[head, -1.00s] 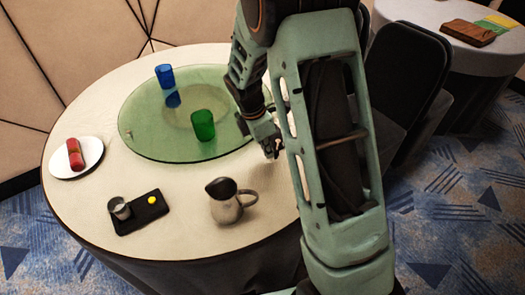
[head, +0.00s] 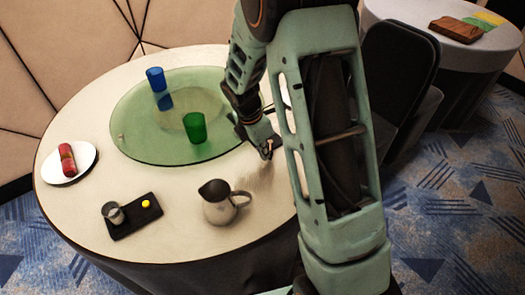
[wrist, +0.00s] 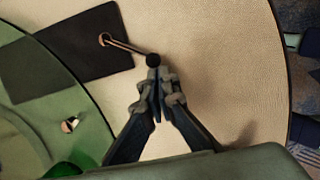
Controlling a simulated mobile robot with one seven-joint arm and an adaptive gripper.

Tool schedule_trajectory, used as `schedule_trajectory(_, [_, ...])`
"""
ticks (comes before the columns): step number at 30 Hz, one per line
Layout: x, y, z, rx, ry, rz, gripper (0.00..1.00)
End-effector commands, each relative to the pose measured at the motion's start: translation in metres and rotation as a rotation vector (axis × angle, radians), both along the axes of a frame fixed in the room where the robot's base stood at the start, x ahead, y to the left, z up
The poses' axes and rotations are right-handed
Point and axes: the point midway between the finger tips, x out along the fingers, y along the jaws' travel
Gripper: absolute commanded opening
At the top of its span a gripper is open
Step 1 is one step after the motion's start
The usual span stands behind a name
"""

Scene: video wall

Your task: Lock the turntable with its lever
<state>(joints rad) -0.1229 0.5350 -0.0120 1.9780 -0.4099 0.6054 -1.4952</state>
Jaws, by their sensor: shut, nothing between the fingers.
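The green glass turntable (head: 135,140) lies on the round table, and its edge curves through the left of the wrist view (wrist: 60,85). A dark plate (wrist: 85,50) lies partly under the glass edge. The lever (wrist: 125,45), a thin metal rod with a black ball knob (wrist: 153,60), rises from a hole in that plate. My gripper (wrist: 157,88) is shut and empty, its fingertips right by the knob; I cannot tell whether they touch.
A blue cup (head: 155,79) and a green cup (head: 194,128) stand on the turntable. A metal jug (head: 218,205), a black tray (head: 135,222) and a white plate (head: 82,165) are on the table. Dark chairs (head: 400,75) stand behind my arm.

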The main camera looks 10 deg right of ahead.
Motion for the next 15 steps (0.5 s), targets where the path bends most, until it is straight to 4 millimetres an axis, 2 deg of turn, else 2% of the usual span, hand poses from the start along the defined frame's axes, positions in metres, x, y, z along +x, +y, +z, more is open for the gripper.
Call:
schedule_trajectory(5, [-0.003,-0.007,0.003,0.001,0.0,0.096,0.0])
schedule_trajectory(15, [-0.009,-0.032,0.006,0.002,0.003,0.407,0.0])
